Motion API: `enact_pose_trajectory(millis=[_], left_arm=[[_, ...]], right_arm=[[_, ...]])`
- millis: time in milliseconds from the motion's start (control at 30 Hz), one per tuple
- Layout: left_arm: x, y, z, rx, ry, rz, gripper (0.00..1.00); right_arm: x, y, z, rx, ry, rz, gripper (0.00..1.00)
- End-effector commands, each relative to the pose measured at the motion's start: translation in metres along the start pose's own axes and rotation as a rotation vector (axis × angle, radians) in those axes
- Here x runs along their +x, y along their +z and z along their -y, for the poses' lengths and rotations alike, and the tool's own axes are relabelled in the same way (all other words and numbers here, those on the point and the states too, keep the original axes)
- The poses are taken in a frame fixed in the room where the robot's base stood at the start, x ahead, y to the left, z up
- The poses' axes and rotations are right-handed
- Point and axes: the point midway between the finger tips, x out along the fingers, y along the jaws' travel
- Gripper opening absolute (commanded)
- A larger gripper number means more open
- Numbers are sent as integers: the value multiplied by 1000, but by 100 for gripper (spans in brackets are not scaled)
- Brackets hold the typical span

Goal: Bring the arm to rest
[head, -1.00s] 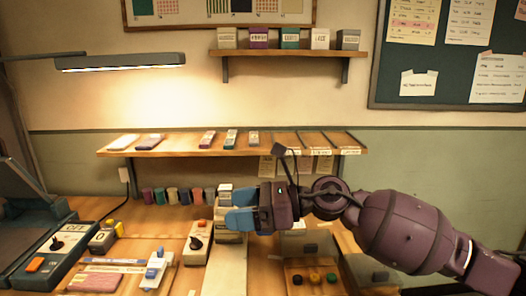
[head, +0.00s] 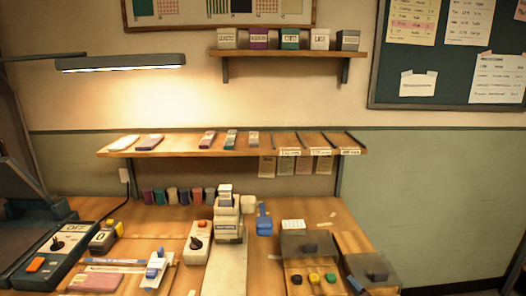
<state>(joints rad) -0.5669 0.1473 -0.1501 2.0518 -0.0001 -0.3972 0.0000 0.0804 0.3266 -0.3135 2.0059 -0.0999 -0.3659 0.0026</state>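Neither of my grippers shows in the head view, and no arm reaches over the workbench (head: 335,208). I cannot see where my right arm is or whether its gripper holds anything. A cream press-like device (head: 228,222) stands upright at the middle of the bench, in full view. A small blue object (head: 264,220) sits just right of it, apart from any gripper.
A switch box (head: 197,243) and a blue-and-white tool (head: 155,268) stand left of the device. Grey boxes (head: 306,243) and a tray with coloured knobs (head: 314,278) are at right. A shelf (head: 180,148) with flat pieces spans the wall above.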

Motion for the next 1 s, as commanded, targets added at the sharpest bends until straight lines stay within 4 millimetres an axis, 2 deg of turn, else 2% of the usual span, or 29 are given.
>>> enact_pose_trajectory(millis=[33, 100, 267, 500, 600, 733, 833, 1000], left_arm=[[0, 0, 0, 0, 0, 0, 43], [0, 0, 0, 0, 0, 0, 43], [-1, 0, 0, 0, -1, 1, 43], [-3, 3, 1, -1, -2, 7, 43], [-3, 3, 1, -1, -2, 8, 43], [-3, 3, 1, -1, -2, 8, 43], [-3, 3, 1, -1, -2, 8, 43], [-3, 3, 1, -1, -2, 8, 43]], right_arm=[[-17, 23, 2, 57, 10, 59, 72], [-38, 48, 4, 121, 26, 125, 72], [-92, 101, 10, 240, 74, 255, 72], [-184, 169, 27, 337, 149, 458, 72], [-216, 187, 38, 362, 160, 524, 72], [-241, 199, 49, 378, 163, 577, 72], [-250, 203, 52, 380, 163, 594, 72], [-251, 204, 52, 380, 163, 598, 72]])
